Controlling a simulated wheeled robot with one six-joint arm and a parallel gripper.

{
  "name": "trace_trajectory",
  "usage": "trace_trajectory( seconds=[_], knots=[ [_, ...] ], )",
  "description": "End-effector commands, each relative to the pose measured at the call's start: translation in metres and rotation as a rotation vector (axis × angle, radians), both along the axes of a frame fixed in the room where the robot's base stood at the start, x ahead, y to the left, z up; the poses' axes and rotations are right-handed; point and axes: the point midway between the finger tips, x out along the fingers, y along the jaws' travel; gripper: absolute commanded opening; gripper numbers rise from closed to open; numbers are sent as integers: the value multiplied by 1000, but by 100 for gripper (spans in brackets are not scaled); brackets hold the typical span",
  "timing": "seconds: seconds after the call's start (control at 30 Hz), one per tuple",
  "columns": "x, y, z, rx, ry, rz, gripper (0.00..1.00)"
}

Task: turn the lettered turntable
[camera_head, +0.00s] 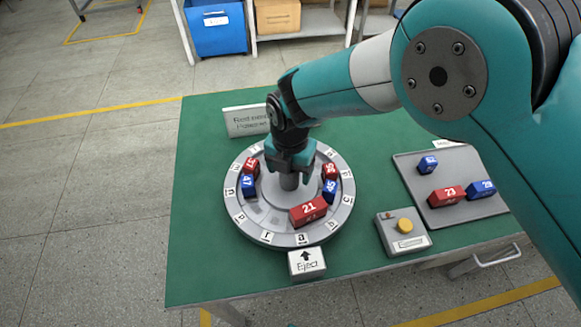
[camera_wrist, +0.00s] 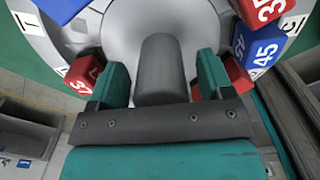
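The lettered turntable (camera_head: 268,222) is a round grey disc with white letter tiles around its rim, and its rim also shows in the wrist view (camera_wrist: 45,45). A grey post (camera_head: 289,181) stands at its centre, also seen in the wrist view (camera_wrist: 160,70). My gripper (camera_head: 289,168) is over the centre, pointing down. In the wrist view its two teal fingers (camera_wrist: 160,80) stand on either side of the post with gaps, so it is open.
Red and blue numbered blocks, such as blue 47 (camera_head: 248,186), sit on the disc's left and right. A grey tray (camera_head: 464,207) with three blocks and a yellow-button box (camera_head: 404,231) are at right. A sign (camera_head: 247,120) stands behind. The green table's (camera_head: 205,270) front left is clear.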

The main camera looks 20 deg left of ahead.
Motion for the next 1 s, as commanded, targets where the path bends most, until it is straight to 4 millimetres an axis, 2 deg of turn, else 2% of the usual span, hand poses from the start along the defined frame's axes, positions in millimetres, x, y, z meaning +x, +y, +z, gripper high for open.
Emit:
trace_trajectory(
  seconds=[0.2, 0.37, 0.8, 1.0],
  knots=[
    [0, 0, 2, 1, 0, 0, 74],
    [0, 1, 20, 4, -2, 1, 74],
    [0, 1, 128, 5, -3, 0, 74],
    [0, 0, 161, 2, -1, 0, 74]
  ],
)
